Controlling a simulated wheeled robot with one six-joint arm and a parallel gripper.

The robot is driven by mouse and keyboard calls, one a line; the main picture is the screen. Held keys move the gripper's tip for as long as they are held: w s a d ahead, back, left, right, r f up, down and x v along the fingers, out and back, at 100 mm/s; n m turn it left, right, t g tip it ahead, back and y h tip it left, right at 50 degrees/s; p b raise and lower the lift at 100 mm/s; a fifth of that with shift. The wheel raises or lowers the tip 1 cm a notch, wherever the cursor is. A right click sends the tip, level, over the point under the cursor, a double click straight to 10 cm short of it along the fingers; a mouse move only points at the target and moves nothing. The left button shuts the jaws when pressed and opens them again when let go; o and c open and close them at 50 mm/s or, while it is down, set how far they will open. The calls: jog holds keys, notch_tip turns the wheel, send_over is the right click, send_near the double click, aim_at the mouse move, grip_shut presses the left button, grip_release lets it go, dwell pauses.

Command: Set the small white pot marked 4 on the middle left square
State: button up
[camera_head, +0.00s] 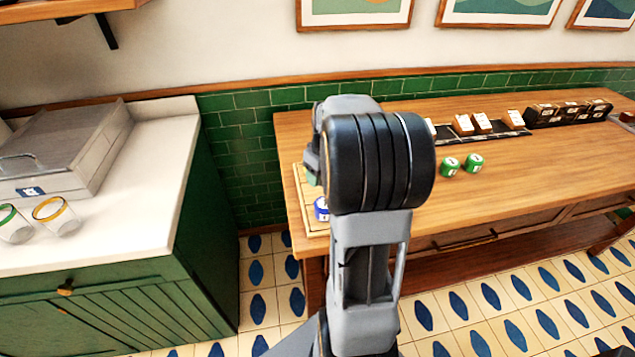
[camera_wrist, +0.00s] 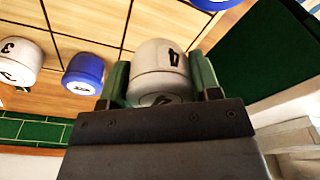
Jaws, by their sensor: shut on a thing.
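In the wrist view my gripper (camera_wrist: 160,78) is shut on a small white pot marked 4 (camera_wrist: 158,57), with a green finger on each side. The pot is over or close to the wooden board (camera_wrist: 115,55) with dark grid lines; I cannot tell whether it touches. In the head view the board (camera_head: 310,229) is at the table's left end, largely hidden by my arm, as are my gripper and the held pot.
Two green pots (camera_head: 450,165) stand on the wooden table (camera_head: 540,165). A green cabinet (camera_head: 160,245) with two glasses (camera_head: 55,215) stands at left, across a gap.

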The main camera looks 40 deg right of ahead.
aim_at(317, 192)
jog(key=shift+w+a+f, duration=0.1)
jog(key=shift+w+f, duration=0.2)
jog(key=shift+f, duration=0.05)
jog(key=f, duration=0.3)
jog(key=shift+w+a, duration=0.1)
jog(key=shift+w, duration=0.3)
jog(key=shift+f, duration=0.45)
jog(key=shift+f, duration=0.1)
jog(key=shift+s+f, duration=0.1)
jog(key=shift+f, duration=0.05)
jog(key=o, duration=1)
